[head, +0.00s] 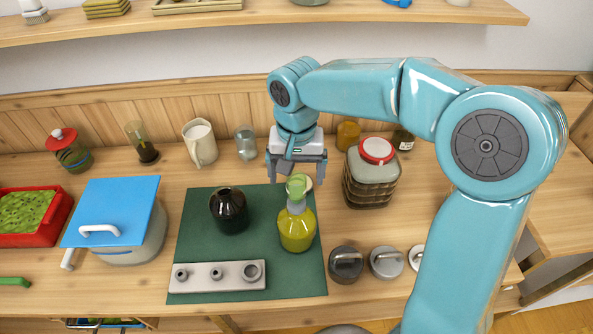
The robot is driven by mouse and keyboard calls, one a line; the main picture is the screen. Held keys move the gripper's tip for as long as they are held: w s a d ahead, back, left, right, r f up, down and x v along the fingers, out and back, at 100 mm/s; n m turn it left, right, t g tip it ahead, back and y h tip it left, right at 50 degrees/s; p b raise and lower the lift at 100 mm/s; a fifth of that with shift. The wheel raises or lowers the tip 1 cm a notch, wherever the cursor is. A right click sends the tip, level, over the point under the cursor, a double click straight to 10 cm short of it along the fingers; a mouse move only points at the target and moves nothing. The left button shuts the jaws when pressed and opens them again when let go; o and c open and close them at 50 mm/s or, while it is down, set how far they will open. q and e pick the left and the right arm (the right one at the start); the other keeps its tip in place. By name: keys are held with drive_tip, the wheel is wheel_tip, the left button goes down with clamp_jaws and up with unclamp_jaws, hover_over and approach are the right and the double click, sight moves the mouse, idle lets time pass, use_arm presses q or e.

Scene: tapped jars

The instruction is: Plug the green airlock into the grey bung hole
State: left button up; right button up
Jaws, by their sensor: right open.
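The green airlock (296,185) stands at the top of a yellow-green jar (297,232). A grey bung (296,206) shows in the jar's mouth, just below the airlock. The airlock looks upright in the bung, though its lower end is too small to see clearly. My right gripper (296,172) is open, with its fingers pointing down close to the airlock's top. I cannot tell whether they touch it. The jar stands on a dark green mat (190,245). My left gripper is not in view.
A dark jar (229,210) and a white rack (217,276) with grey fittings share the mat. A red-lidded square jar (372,175) stands to the right, with round grey lids (346,264) in front of it. A blue board (112,205) covers a pot at left.

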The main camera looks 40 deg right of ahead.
drive_tip(key=shift+r+p, duration=0.3)
drive_tip(key=shift+r, duration=0.15)
wheel_tip(320, 180, up, 16)
drive_tip(key=shift+r+p, duration=0.15)
drive_tip(key=shift+p, duration=0.3)
drive_tip(key=shift+s, duration=0.15)
idle(1.4)
